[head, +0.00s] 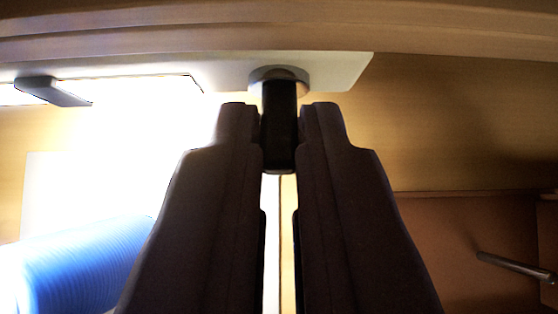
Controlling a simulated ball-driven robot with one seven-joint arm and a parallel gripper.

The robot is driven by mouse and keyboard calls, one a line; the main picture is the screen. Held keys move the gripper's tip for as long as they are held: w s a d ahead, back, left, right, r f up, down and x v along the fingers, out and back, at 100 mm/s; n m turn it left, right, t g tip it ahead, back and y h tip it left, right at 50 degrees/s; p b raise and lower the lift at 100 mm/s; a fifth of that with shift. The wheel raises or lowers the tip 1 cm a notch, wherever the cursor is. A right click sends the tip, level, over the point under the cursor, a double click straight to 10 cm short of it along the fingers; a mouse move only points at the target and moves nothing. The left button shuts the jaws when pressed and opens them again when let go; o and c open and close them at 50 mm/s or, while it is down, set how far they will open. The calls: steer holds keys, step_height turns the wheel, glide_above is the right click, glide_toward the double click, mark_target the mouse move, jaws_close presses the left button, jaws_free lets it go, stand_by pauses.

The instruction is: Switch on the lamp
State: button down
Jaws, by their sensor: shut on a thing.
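The lamp's white plate (345,68) runs along the underside of a wooden shelf at the top of the head view. A round grey collar (280,73) sits on this plate, and a dark upright switch lever (279,115) hangs down from it. My gripper (280,125) is shut on the lever, with one dark finger on each side. To the left, a bright panel (150,84) of the lamp glows white and lights the wall below. The fingers hide the middle of the scene.
A dark block (53,91) juts from the lamp at the left. A blue ribbed spool (80,268) stands at lower left, close to my left finger. A metal peg (515,264) sticks out at lower right. The wooden shelf (440,30) spans the top.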

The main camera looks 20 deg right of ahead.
steer(key=c, duration=1.2)
jaws_free()
steer(key=shift+o, duration=0.2)
steer(key=p+v, duration=0.1)
steer(key=v, duration=0.6)
steer(key=shift+s+r, duration=0.25)
steer(key=shift+a, duration=0.1)
